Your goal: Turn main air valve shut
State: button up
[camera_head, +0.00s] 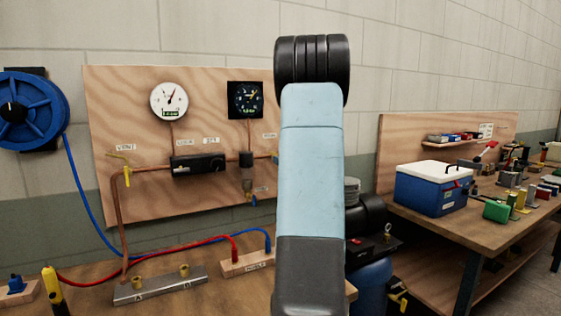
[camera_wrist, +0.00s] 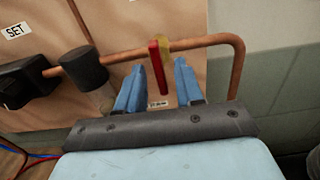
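In the wrist view a valve with a red handle (camera_wrist: 157,66) and a yellow body (camera_wrist: 164,44) sits on the copper pipe (camera_wrist: 206,40). The handle lies across the line of the pipe, pointing down in the picture. A small label (camera_wrist: 158,103) below it is too blurred to read surely. My gripper (camera_wrist: 159,68) is open, with one blue finger left of the handle and one right of it. Gaps show on both sides of the handle. In the head view my arm hides the gripper and most of this valve.
A plywood panel (camera_head: 225,195) carries two gauges, a black regulator (camera_head: 198,164) and a yellow-handled valve (camera_head: 127,177) at left. Red hose (camera_head: 190,243) and blue hose (camera_head: 86,190) run to the bench. A workbench (camera_head: 425,221) with a blue cooler (camera_head: 431,194) stands right.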

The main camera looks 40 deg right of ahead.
jog(key=v, duration=1.1)
jog(key=shift+s, duration=0.35)
jog(key=shift+f, duration=0.15)
jog(key=w+a+r+n+g+y, duration=0.15)
jog(key=a+n+y, duration=0.45)
jog(key=a, duration=0.7)
jog(key=a+r+n+g+y, duration=0.15)
jog(key=a+n+y, duration=0.25)
jog(key=a+n, duration=0.55)
jog(key=s+a+f+n+g+y, duration=0.1)
jog(key=s+a+n+g, duration=0.25)
jog(key=a, duration=0.55)
jog(key=s+a+f+n+g, duration=0.1)
jog(key=s+a+n+g, duration=0.3)
jog(key=a, duration=0.4)
jog(key=s+a+f+n+g+h, duration=0.1)
jog(key=s+n+h, duration=0.5)
jog(key=s+n, duration=0.9)
jog(key=shift+s+a+f+n+h, duration=0.35)
jog(key=shift+s+a+f, duration=0.25)
jog(key=shift+a, duration=0.35)
